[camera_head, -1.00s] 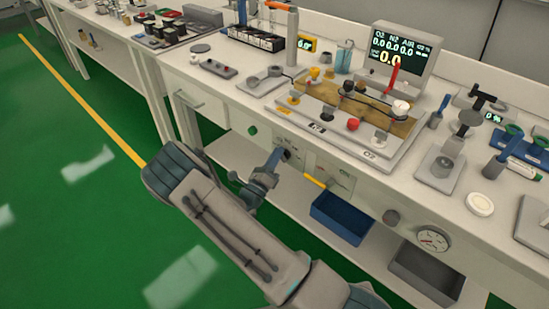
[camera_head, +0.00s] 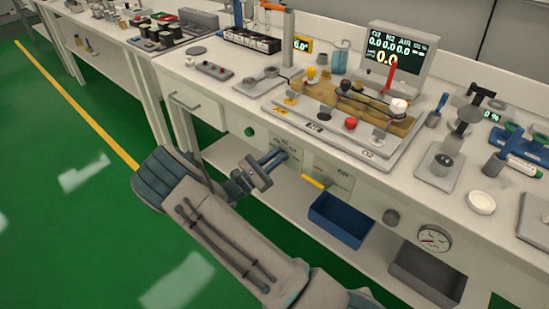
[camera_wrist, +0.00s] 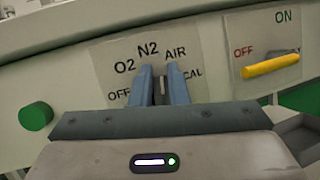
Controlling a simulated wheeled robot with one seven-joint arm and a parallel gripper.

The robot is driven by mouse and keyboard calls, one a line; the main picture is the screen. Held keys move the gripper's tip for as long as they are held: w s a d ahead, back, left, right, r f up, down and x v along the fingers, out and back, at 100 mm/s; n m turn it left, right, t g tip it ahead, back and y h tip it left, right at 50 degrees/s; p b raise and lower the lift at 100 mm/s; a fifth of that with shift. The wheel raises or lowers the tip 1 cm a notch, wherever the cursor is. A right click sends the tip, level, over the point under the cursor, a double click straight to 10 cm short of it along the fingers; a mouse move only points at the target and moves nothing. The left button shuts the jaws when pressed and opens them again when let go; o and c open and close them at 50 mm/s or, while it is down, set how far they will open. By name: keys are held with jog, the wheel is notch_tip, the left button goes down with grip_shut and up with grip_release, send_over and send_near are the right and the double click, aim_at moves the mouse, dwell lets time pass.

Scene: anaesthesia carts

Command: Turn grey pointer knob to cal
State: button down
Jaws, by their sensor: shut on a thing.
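The grey pointer knob (camera_wrist: 160,90) is on a pale dial plate on the bench's front panel. In the wrist view the plate is marked OFF, O2, N2, AIR and CAL in an arc, with CAL at the right. My gripper (camera_wrist: 161,84) is shut on the knob, with one blue-grey finger on each side. The fingers point up the picture, towards the space between N2 and AIR. They hide most of the knob, so its exact pointing is hard to tell. In the head view my gripper (camera_head: 279,155) reaches the panel below the bench top.
A yellow lever (camera_wrist: 271,65) on an ON/OFF plate is close on the right. A green button (camera_wrist: 36,116) is on the left. A blue bin (camera_head: 338,222) and a round gauge (camera_head: 433,239) are lower right. Green floor is clear at the left.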

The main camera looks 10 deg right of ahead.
jog(key=m+g, duration=0.1)
jog(key=m, duration=0.2)
jog(key=f+m+g, duration=0.1)
jog(key=shift+s+d+m+g+y+b, duration=0.25)
jog(key=shift+s+m+g+y+b, duration=0.05)
jog(key=shift+m+y, duration=0.1)
jog(key=m+g, duration=0.1)
jog(key=m, duration=0.1)
jog(key=m+y+b, duration=0.1)
jog(key=m, duration=0.2)
jog(key=shift+s+d+g, duration=0.1)
jog(key=shift+s+g, duration=0.1)
jog(key=shift+g, duration=0.2)
jog(key=m+y, duration=0.1)
jog(key=m+y+b, duration=0.1)
jog(key=m, duration=0.1)
jog(key=shift+s+f+m, duration=0.1)
jog(key=shift+f+m, duration=0.1)
jog(key=shift+m, duration=0.1)
jog(key=shift+m+y+b, duration=0.3)
jog(key=shift+m+b, duration=0.1)
jog(key=shift+m, duration=0.4)
jog(key=shift+r, duration=0.1)
jog(key=c, duration=1.4)
grip_release()
jog(key=shift+w, duration=0.25)
jog(key=shift+s, duration=0.1)
